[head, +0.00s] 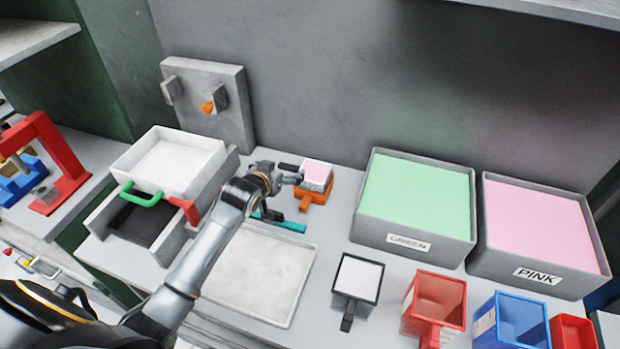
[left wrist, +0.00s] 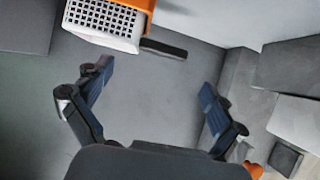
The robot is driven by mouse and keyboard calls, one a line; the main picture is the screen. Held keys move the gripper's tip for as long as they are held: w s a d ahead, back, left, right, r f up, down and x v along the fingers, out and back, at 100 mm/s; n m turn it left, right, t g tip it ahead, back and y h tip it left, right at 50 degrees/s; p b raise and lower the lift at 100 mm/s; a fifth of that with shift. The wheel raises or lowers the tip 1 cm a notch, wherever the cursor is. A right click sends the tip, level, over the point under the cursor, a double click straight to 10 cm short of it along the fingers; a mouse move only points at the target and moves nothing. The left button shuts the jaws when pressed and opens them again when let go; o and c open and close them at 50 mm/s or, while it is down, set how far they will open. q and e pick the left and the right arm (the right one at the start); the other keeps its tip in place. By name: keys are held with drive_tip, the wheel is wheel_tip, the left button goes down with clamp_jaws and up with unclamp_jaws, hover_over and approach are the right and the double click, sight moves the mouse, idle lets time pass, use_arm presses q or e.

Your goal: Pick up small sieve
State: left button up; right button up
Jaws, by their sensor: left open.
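A small square piece with a pale pinkish top (head: 317,174) sits by an orange handled piece (head: 317,192) near the back of the counter; I take it for the small sieve. In the left wrist view a white perforated grid (left wrist: 103,24) with an orange edge shows at the top, with a dark bar beside it. My left gripper (head: 290,178) is just left of this piece in the head view. In the left wrist view the gripper (left wrist: 155,82) has its fingers wide apart and nothing between them. My right gripper is not in view.
A black-framed square tool (head: 342,287) with a handle lies at the front. Green (head: 414,243) and pink (head: 530,272) bins stand right. Red (head: 437,297) and blue (head: 512,322) boxes stand in front. A pale tray (head: 262,275) lies below my left arm; a teal bar (head: 284,224) is near the gripper.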

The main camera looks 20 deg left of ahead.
sight(290, 165)
use_arm(q)
drive_tip(key=p+x, duration=0.1)
drive_tip(key=x, duration=0.3)
drive_tip(key=shift+s+f, duration=0.1)
drive_tip(key=shift+f, duration=0.05)
drive_tip(key=shift+w+f, duration=0.25)
drive_tip(key=shift+w, duration=0.1)
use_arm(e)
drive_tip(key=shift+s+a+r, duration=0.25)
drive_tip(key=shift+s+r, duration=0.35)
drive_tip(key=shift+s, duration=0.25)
use_arm(q)
drive_tip(key=shift+c, duration=0.2)
drive_tip(key=c, duration=1.2)
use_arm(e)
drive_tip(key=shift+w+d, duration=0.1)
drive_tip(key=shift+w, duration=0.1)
